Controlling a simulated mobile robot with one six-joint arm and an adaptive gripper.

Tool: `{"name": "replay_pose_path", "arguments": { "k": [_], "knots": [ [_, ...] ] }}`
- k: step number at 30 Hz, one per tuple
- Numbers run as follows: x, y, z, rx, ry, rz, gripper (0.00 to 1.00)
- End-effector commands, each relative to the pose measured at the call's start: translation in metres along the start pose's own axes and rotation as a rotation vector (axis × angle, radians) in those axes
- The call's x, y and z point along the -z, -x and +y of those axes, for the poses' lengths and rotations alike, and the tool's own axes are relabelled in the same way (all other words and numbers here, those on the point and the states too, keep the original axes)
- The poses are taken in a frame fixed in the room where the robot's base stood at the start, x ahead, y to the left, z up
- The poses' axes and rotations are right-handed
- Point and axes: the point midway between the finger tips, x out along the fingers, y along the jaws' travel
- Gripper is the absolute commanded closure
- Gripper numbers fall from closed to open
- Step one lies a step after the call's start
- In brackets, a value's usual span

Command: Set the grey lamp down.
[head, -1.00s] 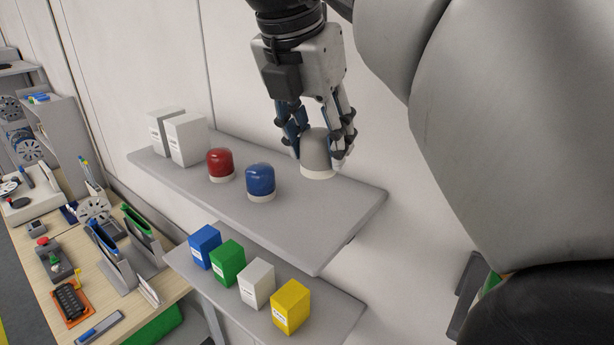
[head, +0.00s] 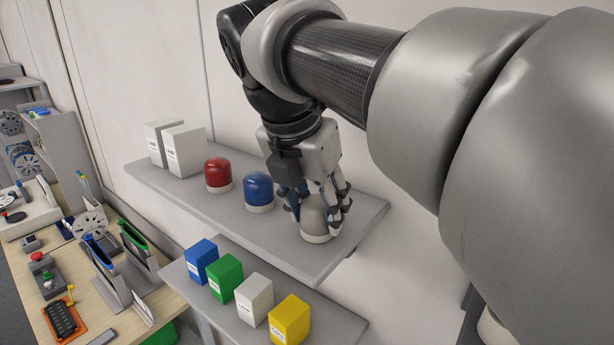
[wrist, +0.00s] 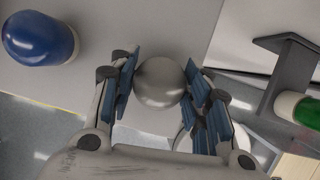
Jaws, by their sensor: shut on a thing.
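The grey lamp (head: 314,222), a grey dome on a pale base, is upright at the right part of the upper grey shelf (head: 285,257). Its base looks at or very near the shelf surface; I cannot tell whether it touches. My gripper (head: 322,212) points down and is shut on the lamp's sides. In the wrist view the grey dome (wrist: 160,82) sits between the blue finger pads.
A blue lamp (head: 259,188) stands close to the left of my gripper, with a red lamp (head: 218,172) beyond. White boxes (head: 185,150) stand at the far left. Blue, green, white and yellow boxes (head: 289,318) stand on a lower shelf.

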Motion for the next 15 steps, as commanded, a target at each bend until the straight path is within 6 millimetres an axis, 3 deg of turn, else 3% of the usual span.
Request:
{"name": "replay_pose_path", "arguments": {
  "k": [2, 3, 11, 15],
  "knots": [
    [0.0012, -0.0028, 0.0, 0.0, 0.0, 0.0, 0.81],
    [0.001, -0.0025, 0.0001, 0.0, 0.0, 0.0, 0.54],
    [0.0009, -0.0022, 0.0, 0.0, 0.0, 0.0, 0.37],
    [0.0009, -0.0023, 0.0, 0.0, 0.0, 0.0, 0.36]
  ]
}}
